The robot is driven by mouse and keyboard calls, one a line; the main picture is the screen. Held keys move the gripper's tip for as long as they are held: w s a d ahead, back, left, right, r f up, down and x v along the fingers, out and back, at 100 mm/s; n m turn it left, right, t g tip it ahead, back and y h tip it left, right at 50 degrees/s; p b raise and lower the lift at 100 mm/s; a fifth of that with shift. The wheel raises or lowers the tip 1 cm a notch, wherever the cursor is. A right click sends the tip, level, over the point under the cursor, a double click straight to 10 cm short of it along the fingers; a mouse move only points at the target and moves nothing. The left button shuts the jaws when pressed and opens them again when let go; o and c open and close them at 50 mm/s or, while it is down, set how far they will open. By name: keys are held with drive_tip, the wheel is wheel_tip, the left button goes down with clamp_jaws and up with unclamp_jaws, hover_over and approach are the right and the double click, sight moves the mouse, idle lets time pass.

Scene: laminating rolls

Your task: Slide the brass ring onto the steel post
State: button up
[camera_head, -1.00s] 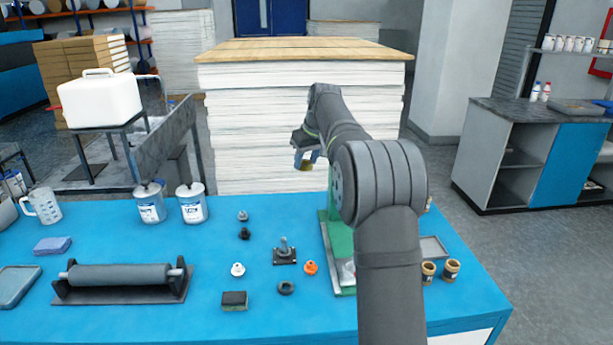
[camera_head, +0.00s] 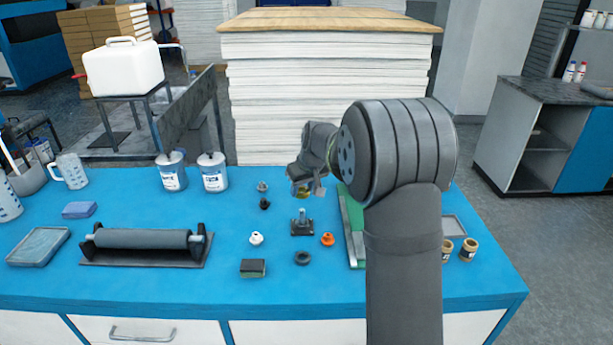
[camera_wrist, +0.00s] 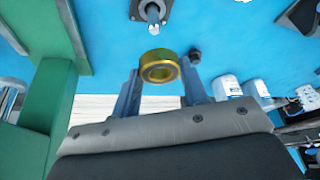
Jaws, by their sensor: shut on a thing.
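The brass ring (camera_wrist: 159,66) is held between the two fingers of my gripper (camera_wrist: 161,82), with its hole showing in the wrist view. In the head view the ring (camera_head: 302,194) is a small yellow patch under my gripper (camera_head: 306,190), partly hidden by it. The steel post (camera_head: 302,214) stands upright on a dark square base on the blue table, just below the ring in the picture. In the wrist view the post (camera_wrist: 153,13) is at the top edge, apart from the ring.
An orange knob (camera_head: 328,239), a white knob (camera_head: 256,238), a dark ring (camera_head: 302,258) and a sponge block (camera_head: 253,268) lie around the post. A green frame (camera_head: 352,225) stands close on the right. A roller (camera_head: 142,239) is at left.

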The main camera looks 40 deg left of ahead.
sight(303, 211)
drive_tip(key=shift+f, duration=2.5)
drive_tip(key=shift+f, duration=2.05)
drive_tip(key=o, duration=1.6)
drive_tip(key=shift+r, duration=0.1)
drive_tip(key=shift+r, duration=4.45)
